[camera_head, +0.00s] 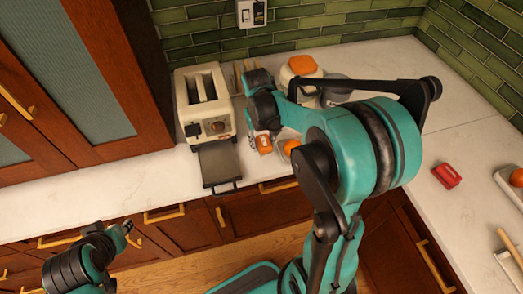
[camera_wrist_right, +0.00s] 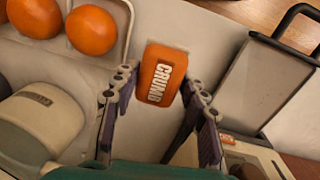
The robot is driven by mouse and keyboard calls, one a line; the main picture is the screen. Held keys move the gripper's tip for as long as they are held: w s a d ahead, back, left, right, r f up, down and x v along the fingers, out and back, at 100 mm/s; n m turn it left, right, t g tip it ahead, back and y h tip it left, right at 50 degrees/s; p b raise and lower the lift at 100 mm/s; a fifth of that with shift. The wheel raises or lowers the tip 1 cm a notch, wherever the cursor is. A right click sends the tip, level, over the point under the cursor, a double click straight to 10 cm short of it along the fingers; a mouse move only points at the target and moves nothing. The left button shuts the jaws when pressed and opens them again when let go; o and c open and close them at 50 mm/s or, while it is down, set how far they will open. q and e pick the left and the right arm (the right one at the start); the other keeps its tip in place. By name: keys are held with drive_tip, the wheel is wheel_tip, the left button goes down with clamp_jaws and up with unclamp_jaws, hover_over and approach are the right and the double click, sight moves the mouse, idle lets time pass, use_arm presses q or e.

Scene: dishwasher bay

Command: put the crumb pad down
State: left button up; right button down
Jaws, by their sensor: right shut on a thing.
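The crumb pad (camera_wrist_right: 162,73) is a small orange block with white "CRUMB" lettering, between the two fingers of my right gripper (camera_wrist_right: 158,90) in the wrist view. The right gripper is shut on it. In the head view the pad (camera_head: 264,144) shows as a small orange and white patch below my right gripper (camera_head: 262,128), just right of the toaster. Whether its underside touches the counter cannot be told. My left gripper (camera_head: 128,228) is at the lower left, in front of the cabinets and away from the pad; its jaws are too small to read.
A cream toaster (camera_head: 205,105) stands left of the pad, with a dark grey tray (camera_head: 220,165) sticking out at its front. Oranges (camera_wrist_right: 92,30) lie in a pale tray close by. A red block (camera_head: 447,175) sits at the right. The left counter (camera_head: 90,195) is clear.

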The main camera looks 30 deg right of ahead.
sight(261, 149)
drive_tip(key=shift+w+a+f, duration=0.15)
drive_tip(key=shift+w+f, duration=0.2)
drive_tip(key=shift+f, duration=0.05)
drive_tip(key=shift+f+b, duration=0.75)
drive_tip(key=shift+f, duration=1.05)
drive_tip(key=c, duration=0.8)
unclamp_jaws()
drive_tip(key=shift+f, duration=0.15)
drive_tip(key=shift+c, duration=0.2)
